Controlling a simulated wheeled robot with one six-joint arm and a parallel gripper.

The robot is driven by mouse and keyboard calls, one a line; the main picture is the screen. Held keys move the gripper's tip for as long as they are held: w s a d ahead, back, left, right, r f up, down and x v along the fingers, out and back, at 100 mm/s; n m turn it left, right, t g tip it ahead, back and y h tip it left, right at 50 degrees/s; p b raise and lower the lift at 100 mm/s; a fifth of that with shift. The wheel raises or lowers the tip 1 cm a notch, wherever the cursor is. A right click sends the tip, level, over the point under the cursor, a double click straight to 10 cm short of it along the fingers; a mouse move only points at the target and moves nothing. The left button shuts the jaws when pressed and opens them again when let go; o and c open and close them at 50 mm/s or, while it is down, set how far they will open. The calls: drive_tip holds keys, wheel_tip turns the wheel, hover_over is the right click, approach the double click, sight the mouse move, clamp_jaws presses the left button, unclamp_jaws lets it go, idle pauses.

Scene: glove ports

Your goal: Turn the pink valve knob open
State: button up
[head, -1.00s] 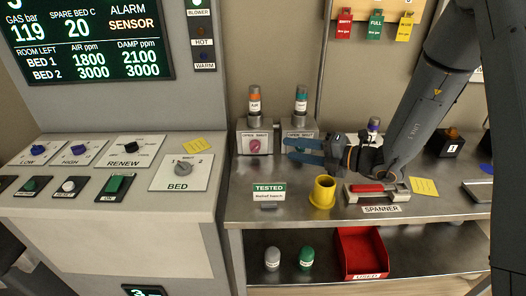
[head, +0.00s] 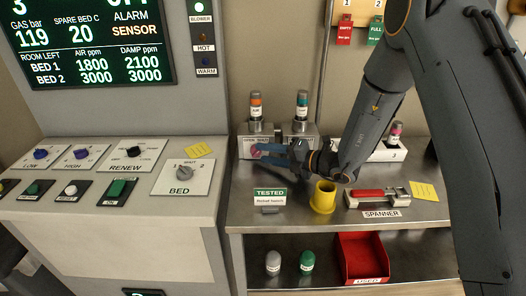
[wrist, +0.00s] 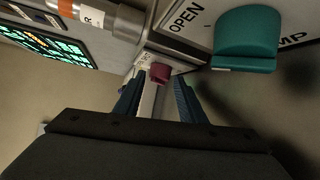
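The pink valve knob (head: 256,151) is on the front of the left valve box on the bench, below an orange-topped AIR cylinder (head: 255,104). My gripper (head: 262,151) has its blue fingers reaching left to the knob. In the wrist view the knob (wrist: 160,73) shows between the tips of my gripper's fingers (wrist: 157,88), with a gap at each side. The fingers are apart; I cannot tell how deep the knob sits between them. A teal knob (wrist: 245,38) on the neighbouring valve box, by an OPEN label, is close to the right finger; my gripper hides it in the head view.
A yellow cup (head: 323,197), a spanner holder with a red part (head: 371,196) and a TESTED sign (head: 269,194) stand on the bench in front. A control console (head: 110,213) is to the left. A red bin (head: 362,255) is on the lower shelf.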

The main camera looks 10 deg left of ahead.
drive_tip(key=shift+x, duration=0.85)
drive_tip(key=shift+c, duration=0.2)
drive_tip(key=c, duration=0.7)
